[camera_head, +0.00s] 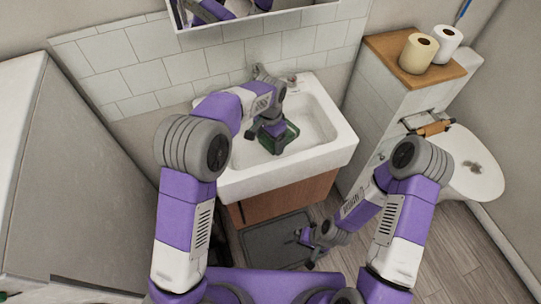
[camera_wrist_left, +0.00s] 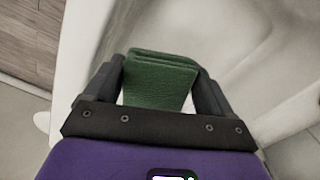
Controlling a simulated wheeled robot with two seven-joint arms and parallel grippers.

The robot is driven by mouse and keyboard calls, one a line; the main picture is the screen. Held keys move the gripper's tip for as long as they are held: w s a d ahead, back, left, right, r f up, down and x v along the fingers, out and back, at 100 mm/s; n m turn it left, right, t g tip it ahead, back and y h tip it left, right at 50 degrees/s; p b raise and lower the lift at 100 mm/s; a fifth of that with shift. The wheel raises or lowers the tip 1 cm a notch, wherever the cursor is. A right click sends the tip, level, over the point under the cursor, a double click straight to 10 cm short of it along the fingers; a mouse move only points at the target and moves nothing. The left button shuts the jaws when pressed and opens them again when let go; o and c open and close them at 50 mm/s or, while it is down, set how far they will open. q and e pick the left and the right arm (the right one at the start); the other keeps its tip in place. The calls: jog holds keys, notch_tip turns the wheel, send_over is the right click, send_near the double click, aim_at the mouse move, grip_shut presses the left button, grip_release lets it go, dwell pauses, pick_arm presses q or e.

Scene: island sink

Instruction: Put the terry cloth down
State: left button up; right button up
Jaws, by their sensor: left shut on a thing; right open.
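The terry cloth (camera_wrist_left: 160,78) is dark green and folded. It is gripped between the two fingers of my left gripper (camera_wrist_left: 160,85) in the left wrist view. In the head view, the left gripper (camera_head: 268,137) is over the basin of the white sink (camera_head: 318,122), and the green cloth (camera_head: 290,133) shows beside and below it. I cannot tell whether the cloth touches the basin. My right gripper (camera_head: 305,243) is open and empty, low down in front of the sink, above a grey mat.
A wooden cabinet (camera_head: 285,198) is under the sink, and a grey mat (camera_head: 268,240) lies on the floor. Two paper rolls (camera_head: 418,53) stand on a wooden-topped ledge (camera_head: 385,44) at the right. A toilet (camera_head: 478,175) is below it. A large grey panel (camera_head: 85,175) fills the left.

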aim_at(270, 159)
pick_arm(q)
jog(key=shift+f+b, duration=1.05)
jog(key=shift+f, duration=2.85)
jog(key=shift+f, duration=0.2)
jog(key=o, duration=1)
jog(key=shift+c, duration=0.2)
jog(key=shift+r, duration=0.1)
notch_tip(270, 159, up, 11)
jog(key=p, duration=0.3)
jog(key=shift+r, duration=0.1)
jog(key=shift+r+p, duration=0.35)
jog(key=shift+r, duration=0.15)
